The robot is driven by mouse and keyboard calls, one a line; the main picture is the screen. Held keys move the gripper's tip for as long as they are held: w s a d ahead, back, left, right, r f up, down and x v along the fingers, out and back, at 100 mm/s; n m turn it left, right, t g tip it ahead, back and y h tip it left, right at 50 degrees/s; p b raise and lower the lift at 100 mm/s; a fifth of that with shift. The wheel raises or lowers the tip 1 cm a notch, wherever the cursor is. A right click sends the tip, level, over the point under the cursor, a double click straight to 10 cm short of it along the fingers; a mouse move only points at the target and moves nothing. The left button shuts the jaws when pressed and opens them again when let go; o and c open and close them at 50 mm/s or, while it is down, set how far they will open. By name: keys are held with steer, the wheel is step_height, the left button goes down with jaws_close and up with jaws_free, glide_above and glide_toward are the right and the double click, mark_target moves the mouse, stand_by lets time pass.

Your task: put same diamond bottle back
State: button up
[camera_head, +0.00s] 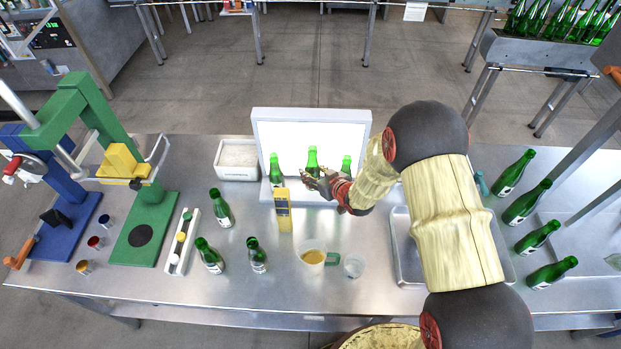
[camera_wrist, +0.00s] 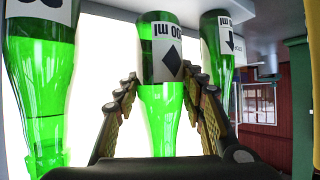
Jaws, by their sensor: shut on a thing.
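My gripper (camera_head: 316,180) is at the lit white panel (camera_head: 330,122), its fingers closed around the middle green bottle (camera_head: 312,157). In the wrist view, upside down, this bottle (camera_wrist: 160,60) has a white label with a black diamond and sits between both fingers (camera_wrist: 160,92). The held bottle's base is hard to judge.
Loose green bottles stand left of centre (camera_head: 221,210) and along the right side (camera_head: 535,237). Green (camera_head: 146,240) and blue presses fill the left.

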steer(key=shift+w+a+f, duration=0.3)
steer(key=shift+a+f, duration=0.1)
steer(key=shift+f, duration=0.15)
steer(key=shift+w+f, duration=0.1)
steer(key=shift+f, duration=1.45)
steer(key=shift+f, duration=0.1)
steer(key=shift+f, duration=0.15)
steer(key=o, duration=1.3)
steer(key=shift+o, duration=0.9)
